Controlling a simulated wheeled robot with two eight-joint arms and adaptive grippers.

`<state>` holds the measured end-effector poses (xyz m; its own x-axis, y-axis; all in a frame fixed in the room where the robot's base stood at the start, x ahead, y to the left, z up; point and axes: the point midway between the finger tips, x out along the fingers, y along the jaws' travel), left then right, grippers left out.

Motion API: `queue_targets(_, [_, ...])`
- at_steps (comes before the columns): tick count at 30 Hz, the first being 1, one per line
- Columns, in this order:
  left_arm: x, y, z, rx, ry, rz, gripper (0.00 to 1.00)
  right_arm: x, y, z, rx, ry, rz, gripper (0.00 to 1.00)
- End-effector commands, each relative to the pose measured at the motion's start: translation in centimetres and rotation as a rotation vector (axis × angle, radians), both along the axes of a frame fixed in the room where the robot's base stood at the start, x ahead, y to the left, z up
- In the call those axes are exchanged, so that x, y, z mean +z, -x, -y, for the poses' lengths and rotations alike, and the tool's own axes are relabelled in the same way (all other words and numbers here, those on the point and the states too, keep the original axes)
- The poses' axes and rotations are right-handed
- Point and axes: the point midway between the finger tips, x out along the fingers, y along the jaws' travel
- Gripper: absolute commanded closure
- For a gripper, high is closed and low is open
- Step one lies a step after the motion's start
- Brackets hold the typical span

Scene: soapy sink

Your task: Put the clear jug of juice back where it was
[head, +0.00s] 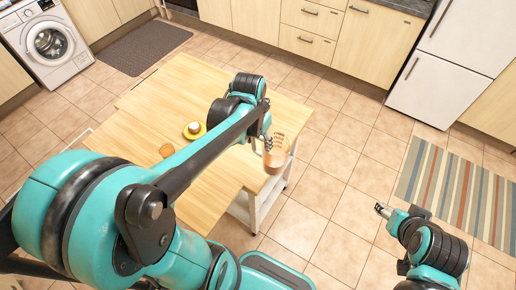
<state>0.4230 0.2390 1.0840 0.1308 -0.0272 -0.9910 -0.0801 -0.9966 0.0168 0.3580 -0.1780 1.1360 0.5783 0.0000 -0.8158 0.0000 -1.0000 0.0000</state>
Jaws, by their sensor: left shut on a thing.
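The clear jug of juice (276,160) is at the right edge of the wooden-topped table, with orange-brown juice inside and its clear upper part showing. My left gripper (267,143) is shut on the jug at its left side, partly hidden by my own arm. I cannot tell whether the jug touches the tabletop or hangs just above it. My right gripper (381,210) is off to the right, over the tiled floor and away from the table, with nothing seen in it. It is too small to tell how far its fingers are apart.
The wooden table (158,95) carries a yellow saucer (186,135) with a cup (194,127) and a small orange-brown object (166,150). My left arm crosses above the tabletop. A striped rug (455,190) lies at the right. Tiled floor is free around the table.

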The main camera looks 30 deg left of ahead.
Motion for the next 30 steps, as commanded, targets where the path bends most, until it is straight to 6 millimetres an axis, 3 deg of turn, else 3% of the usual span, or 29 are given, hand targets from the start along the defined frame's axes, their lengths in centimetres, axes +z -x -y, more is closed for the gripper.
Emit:
queue_targets(16, [-6.4, -4.3, -9.4, 0.004, 0.001, 0.000, 1.00, -2.8, 0.0, 0.0, 0.000, 0.000, 0.000, 0.44])
queue_targets(23, [-7.4, -4.8, -10.5, 0.000, 0.001, 0.000, 1.00, -3.0, 0.0, 0.0, 0.000, 0.000, 0.000, 0.44])
queue_targets(30, [-10.7, -4.8, -10.5, 0.000, 0.000, 0.000, 1.00, -4.2, 0.0, 0.0, 0.000, 0.000, 0.000, 0.44])
